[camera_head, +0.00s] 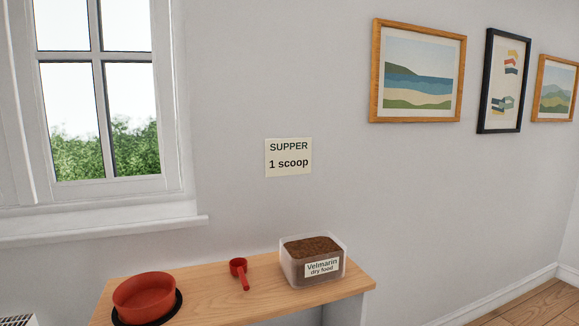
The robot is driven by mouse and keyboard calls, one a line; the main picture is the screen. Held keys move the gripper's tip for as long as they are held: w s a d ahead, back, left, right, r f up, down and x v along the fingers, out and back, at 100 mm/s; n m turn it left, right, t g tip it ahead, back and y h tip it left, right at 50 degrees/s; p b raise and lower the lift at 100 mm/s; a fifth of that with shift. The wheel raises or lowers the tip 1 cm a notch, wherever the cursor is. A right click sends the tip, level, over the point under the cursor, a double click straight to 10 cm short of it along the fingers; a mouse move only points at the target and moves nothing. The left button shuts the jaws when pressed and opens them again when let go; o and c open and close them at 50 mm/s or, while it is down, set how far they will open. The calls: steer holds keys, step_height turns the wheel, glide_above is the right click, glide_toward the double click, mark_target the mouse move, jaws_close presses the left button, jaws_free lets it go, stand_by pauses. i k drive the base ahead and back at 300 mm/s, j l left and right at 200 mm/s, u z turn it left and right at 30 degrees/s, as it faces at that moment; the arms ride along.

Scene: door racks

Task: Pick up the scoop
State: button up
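The red scoop (239,268) lies on a light wooden shelf top (206,274), between a bowl and a food box. Its round cup is toward the wall and its handle (244,283) points toward the front edge, slightly right. The scoop looks empty of anything I can make out. My gripper is not in view.
A red-orange bowl (144,293) stands on a black round mat (176,311) at the left. A clear box of brown dry food (313,262), labelled "Velmarin dry food", stands right of the scoop. A wall note (288,157) reads "SUPPER 1 scoop". Bare wood surrounds the scoop.

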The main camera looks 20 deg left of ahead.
mark_target(238, 265)
steer(key=u, duration=1.4)
